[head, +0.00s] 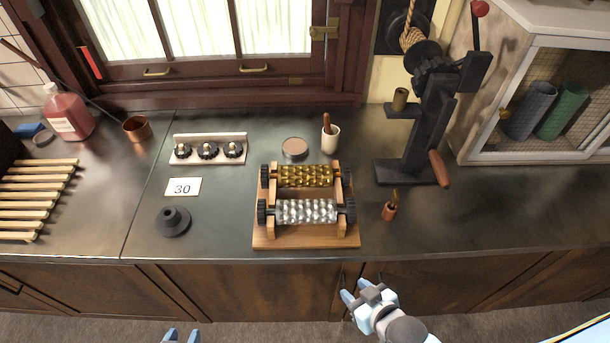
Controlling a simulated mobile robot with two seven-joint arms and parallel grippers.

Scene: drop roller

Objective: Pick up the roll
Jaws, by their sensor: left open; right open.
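A gold-coloured roll (305,176) and a silver-coloured roll (307,211), both studded with rows of bumps, lie across a wooden stand (305,241) on the counter. The gold roll is at the back and the silver one in front. Dark toothed gears sit at the ends of both. My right gripper (348,290) is open and empty, in front of the counter's front edge, below and right of the stand.
A gear rack (208,151), "30" card (183,187) and dark flanged piece (173,221) lie left.

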